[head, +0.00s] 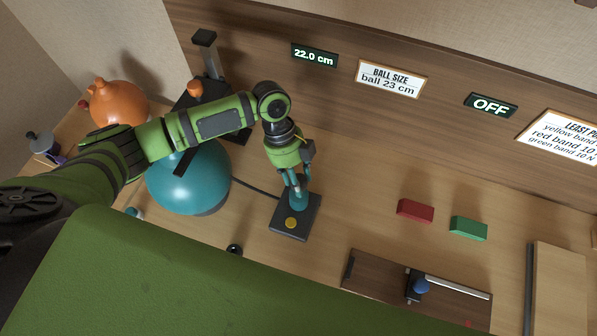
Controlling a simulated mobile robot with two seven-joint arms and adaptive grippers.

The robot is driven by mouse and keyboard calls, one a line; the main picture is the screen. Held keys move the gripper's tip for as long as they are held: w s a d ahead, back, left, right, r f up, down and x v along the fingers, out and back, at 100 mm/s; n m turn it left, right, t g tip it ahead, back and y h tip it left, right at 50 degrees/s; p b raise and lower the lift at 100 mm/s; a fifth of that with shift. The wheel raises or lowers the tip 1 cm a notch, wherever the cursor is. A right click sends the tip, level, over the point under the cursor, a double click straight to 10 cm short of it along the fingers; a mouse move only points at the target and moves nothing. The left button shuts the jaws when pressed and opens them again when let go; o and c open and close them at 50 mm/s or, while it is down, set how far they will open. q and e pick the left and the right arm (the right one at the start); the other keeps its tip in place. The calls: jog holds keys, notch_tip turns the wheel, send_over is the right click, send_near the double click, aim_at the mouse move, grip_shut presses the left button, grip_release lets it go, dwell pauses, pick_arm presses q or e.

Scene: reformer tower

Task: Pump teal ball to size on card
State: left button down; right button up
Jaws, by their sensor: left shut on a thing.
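A large teal ball (185,185) sits on the wooden bench at the left, partly hidden behind my left arm. A display (314,55) on the back wall reads 22.0 cm. The card (391,80) beside it reads "BALL SIZE ball 23 cm". A dark pump base (307,222) with a yellow button (291,223) stands right of the ball, with a dark hose running towards the ball. My left gripper (297,186) points down over the base and is shut on the teal pump handle (299,201). My right gripper is not in view.
An orange ball with knobs (118,104) and a black stand (209,60) are behind my left arm. Red (415,211) and green (468,228) blocks lie to the right. A dark board with a blue knob (421,286) is at the front right. An OFF sign (491,105) hangs behind.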

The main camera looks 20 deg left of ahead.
pick_arm(q)
jog(key=shift+s+d, duration=0.1)
jog(key=shift+d, duration=0.3)
notch_tip(320, 180, down, 4)
jog(key=b, duration=0.3)
jog(key=shift+f, duration=0.1)
notch_tip(320, 180, up, 5)
jog(key=p, duration=0.4)
jog(key=shift+f, duration=0.35)
jog(key=shift+f, duration=0.1)
